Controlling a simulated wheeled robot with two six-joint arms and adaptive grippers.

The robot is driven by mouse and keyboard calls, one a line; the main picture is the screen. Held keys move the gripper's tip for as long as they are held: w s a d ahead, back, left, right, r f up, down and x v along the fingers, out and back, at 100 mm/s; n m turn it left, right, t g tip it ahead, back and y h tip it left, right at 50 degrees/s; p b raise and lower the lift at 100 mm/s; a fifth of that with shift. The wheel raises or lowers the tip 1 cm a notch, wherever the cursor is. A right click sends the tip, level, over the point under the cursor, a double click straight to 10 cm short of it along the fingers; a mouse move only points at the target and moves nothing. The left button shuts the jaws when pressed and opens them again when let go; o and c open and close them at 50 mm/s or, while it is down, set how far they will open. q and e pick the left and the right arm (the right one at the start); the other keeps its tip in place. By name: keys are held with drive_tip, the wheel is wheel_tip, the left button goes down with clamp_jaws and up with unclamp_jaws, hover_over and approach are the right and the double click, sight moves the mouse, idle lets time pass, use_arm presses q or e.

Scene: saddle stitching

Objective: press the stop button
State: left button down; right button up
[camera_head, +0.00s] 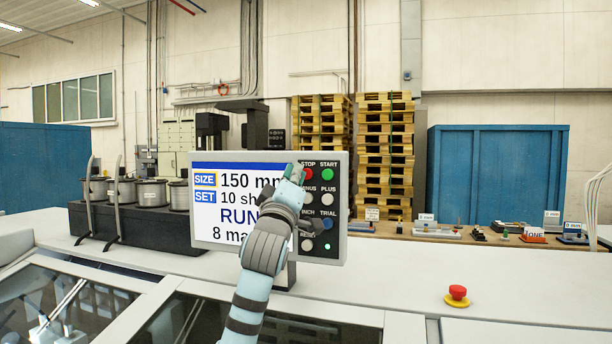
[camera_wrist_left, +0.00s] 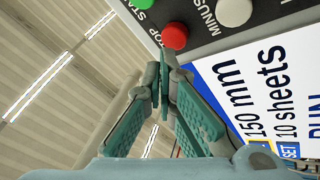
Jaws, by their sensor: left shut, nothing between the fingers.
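The control panel (camera_head: 268,247) faces me, with a lit screen and a block of buttons on its right side. The red STOP button (camera_head: 308,174) is at the top left of that block, and it shows in the left wrist view (camera_wrist_left: 175,36). My left gripper (camera_head: 293,170) is shut and empty, its tips just left of the STOP button. In the left wrist view the shut fingertips (camera_wrist_left: 164,58) end right beside the red button. I cannot tell whether they touch it.
The green START button (camera_head: 327,174) is right of STOP, with white buttons (camera_head: 327,200) below. A red mushroom button (camera_head: 457,292) stands on the white machine top (camera_head: 400,270). Wire spools (camera_head: 152,192) are left of the panel. The machine top right of the panel is mostly clear.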

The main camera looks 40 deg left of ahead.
use_arm(q)
drive_tip(key=shift+w, duration=0.1)
idle(0.8)
drive_tip(key=shift+w+a, duration=0.1)
drive_tip(key=shift+w, duration=0.2)
drive_tip(key=shift+w+a, duration=0.2)
drive_tip(key=shift+w, duration=0.25)
idle(0.8)
drive_tip(key=shift+s, duration=0.15)
drive_tip(key=shift+s+d+f+b, duration=0.1)
drive_tip(key=shift+s+d+b, duration=0.25)
drive_tip(key=shift+s, duration=0.3)
drive_tip(key=shift+s+d+b, duration=0.25)
drive_tip(key=shift+s+b, duration=0.2)
drive_tip(key=shift+s, duration=0.35)
drive_tip(key=shift+s+d+b, duration=0.3)
drive_tip(key=shift+s+b, duration=0.1)
drive_tip(key=shift+s, duration=0.4)
drive_tip(key=shift+s+d+b, duration=0.25)
drive_tip(key=shift+s+b, duration=0.2)
drive_tip(key=shift+s, duration=0.35)
